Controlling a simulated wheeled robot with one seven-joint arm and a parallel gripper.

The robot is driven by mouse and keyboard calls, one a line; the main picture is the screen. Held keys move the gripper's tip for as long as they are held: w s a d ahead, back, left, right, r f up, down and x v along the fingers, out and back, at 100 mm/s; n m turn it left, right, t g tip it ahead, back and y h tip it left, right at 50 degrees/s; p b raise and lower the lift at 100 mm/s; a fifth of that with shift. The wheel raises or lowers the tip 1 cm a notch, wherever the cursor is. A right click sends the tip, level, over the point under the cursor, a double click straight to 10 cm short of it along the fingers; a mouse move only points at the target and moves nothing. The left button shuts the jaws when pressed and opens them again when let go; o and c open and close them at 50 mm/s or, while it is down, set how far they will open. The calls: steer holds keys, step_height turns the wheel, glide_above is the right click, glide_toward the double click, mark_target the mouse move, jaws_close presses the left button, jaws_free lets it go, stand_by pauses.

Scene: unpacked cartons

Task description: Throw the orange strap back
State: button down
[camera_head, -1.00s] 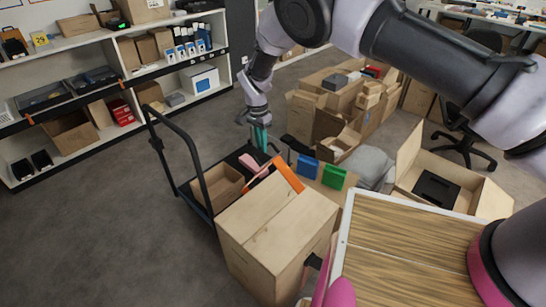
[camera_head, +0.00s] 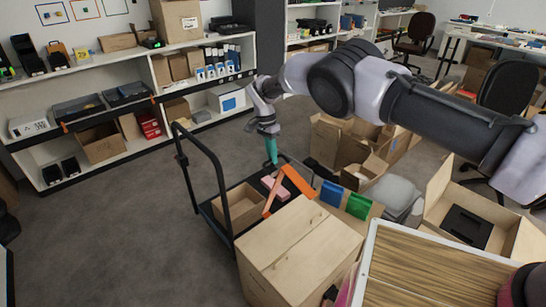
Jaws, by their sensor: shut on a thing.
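The orange strap (camera_head: 298,180) shows in the head view as a bent band, like an upside-down V. It stands at the back edge of the large closed carton (camera_head: 300,245), with one leg running down to the left. My gripper (camera_head: 270,134) is above and just left of the strap's peak. It is shut on a narrow teal thing (camera_head: 271,151) that points down. The teal thing's lower end is close beside the strap, and I cannot tell whether they touch. The jaw tips are too small to see clearly.
A cart with a dark handle (camera_head: 222,185) holds an open carton (camera_head: 238,210) and a pink thing (camera_head: 275,188). Blue (camera_head: 331,193) and green (camera_head: 358,206) things stand right of the strap. Shelves (camera_head: 160,95) line the back. The floor at left is clear.

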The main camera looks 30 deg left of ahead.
steer(key=shift+s+d+f, duration=0.1)
steer(key=shift+s+f, duration=0.2)
steer(key=shift+f, duration=0.05)
steer(key=c, duration=0.9)
jaws_free()
steer(key=shift+w+r, duration=0.1)
steer(key=shift+w, duration=0.05)
steer(key=shift+r, duration=0.2)
steer(key=r, duration=0.3)
steer(key=a+r, duration=0.1)
steer(key=r, duration=0.2)
steer(key=a+r, duration=0.1)
steer(key=r, duration=0.3)
steer(key=shift+w+r, duration=0.1)
steer(key=shift+w, duration=0.3)
